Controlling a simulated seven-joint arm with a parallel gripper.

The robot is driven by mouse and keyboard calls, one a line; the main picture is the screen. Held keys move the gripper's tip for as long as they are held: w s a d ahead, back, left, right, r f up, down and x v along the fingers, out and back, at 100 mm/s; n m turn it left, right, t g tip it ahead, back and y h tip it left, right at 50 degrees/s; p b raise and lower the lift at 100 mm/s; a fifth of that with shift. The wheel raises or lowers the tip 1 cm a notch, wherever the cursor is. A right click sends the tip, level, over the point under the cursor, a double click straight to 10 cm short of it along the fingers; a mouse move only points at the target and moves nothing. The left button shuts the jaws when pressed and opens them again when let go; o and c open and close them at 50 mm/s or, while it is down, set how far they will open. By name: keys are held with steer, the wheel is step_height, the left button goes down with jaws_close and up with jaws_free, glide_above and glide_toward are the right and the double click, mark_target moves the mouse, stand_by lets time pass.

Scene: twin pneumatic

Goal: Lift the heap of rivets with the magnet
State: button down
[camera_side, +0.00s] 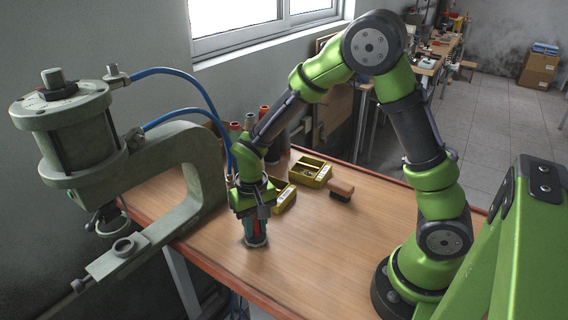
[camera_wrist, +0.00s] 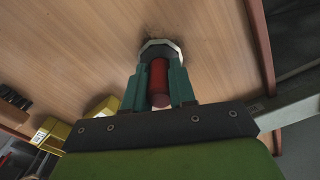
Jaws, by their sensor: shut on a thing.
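My gripper (camera_side: 256,226) points down over the wooden table and is shut on the magnet (camera_side: 256,242). In the wrist view, the gripper's teal fingers (camera_wrist: 158,72) close on both sides of the magnet's red body (camera_wrist: 158,86). A wide silvery disc (camera_wrist: 161,45) forms its lower end, at or just above the tabletop; I cannot tell if it touches. A few small dark specks (camera_wrist: 151,40) show at the disc's far edge, perhaps rivets. Anything under the disc is hidden.
Yellow bins (camera_side: 310,171) stand behind the gripper, with a wooden-backed brush (camera_side: 341,190) to their right. A large grey-green press (camera_side: 150,165) with blue hoses stands at left. Bottles (camera_side: 263,118) stand at the back. The table (camera_side: 315,240) is clear right of the gripper.

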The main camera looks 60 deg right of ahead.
steer(key=shift+r, duration=3.55)
steer(key=shift+w, duration=0.1)
steer(key=w+d, duration=0.1)
steer(key=w+d+f, duration=0.1)
steer(key=shift+w+d+f, duration=0.3)
steer(key=shift+w, duration=0.05)
steer(key=shift+f, duration=2.4)
steer(key=shift+f, duration=0.35)
